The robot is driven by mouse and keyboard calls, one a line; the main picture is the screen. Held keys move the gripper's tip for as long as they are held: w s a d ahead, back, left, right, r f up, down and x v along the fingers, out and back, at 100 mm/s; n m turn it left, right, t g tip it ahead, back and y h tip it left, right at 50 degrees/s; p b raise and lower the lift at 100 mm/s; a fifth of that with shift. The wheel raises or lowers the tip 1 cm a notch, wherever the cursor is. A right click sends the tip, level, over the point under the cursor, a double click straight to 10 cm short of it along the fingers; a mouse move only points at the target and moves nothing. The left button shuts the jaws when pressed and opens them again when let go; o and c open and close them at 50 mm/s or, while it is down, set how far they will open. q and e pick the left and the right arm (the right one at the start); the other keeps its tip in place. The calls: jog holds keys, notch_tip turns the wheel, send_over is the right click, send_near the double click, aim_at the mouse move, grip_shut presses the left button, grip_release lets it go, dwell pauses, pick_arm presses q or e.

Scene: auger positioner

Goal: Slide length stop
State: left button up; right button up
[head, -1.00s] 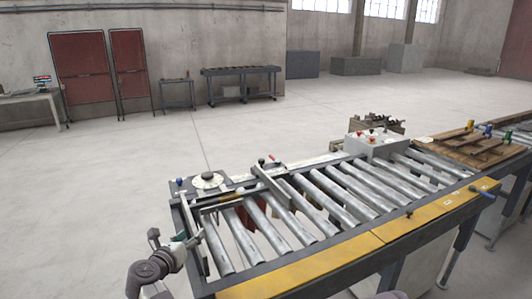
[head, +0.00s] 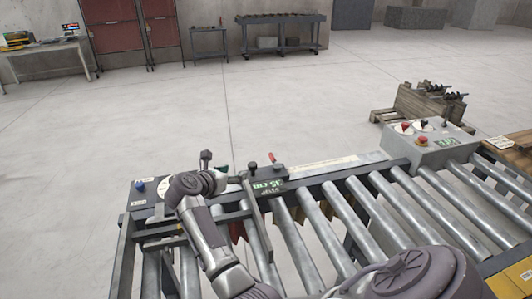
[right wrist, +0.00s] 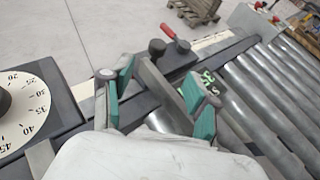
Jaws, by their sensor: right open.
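The length stop (head: 257,215) is a dark bar reaching across the rollers from a carriage on the back rail. The carriage bears a red-tipped handle (head: 272,157), a black knob and a green readout (head: 268,186) too small to read surely. My right gripper (head: 222,172) is just left of the carriage. In the right wrist view my right gripper (right wrist: 157,82) is open, its two teal-padded fingers spread, with the stop's bar (right wrist: 162,92) seen between them. Whether they touch it I cannot tell. The red handle (right wrist: 175,38) is beyond the fingers. My left gripper is not in view.
A round angle dial (right wrist: 25,112) is left of the gripper. Metal rollers (head: 325,240) run to the right. A grey control box (head: 428,148) with buttons stands on the back rail. A wooden pallet with parts (head: 430,105) is behind. The floor beyond is clear.

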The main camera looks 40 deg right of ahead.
aim_at(251, 165)
jog(key=b+x, duration=0.5)
jog(key=x, duration=0.7)
jog(key=shift+w+d+f, duration=0.1)
jog(key=shift+w, duration=0.15)
jog(key=shift+d, duration=0.2)
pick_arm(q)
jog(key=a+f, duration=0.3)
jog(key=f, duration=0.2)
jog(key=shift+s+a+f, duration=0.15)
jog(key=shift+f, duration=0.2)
pick_arm(e)
jog(key=shift+w+d, duration=0.1)
jog(key=shift+d, duration=0.1)
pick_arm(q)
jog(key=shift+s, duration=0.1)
pick_arm(e)
grip_shut()
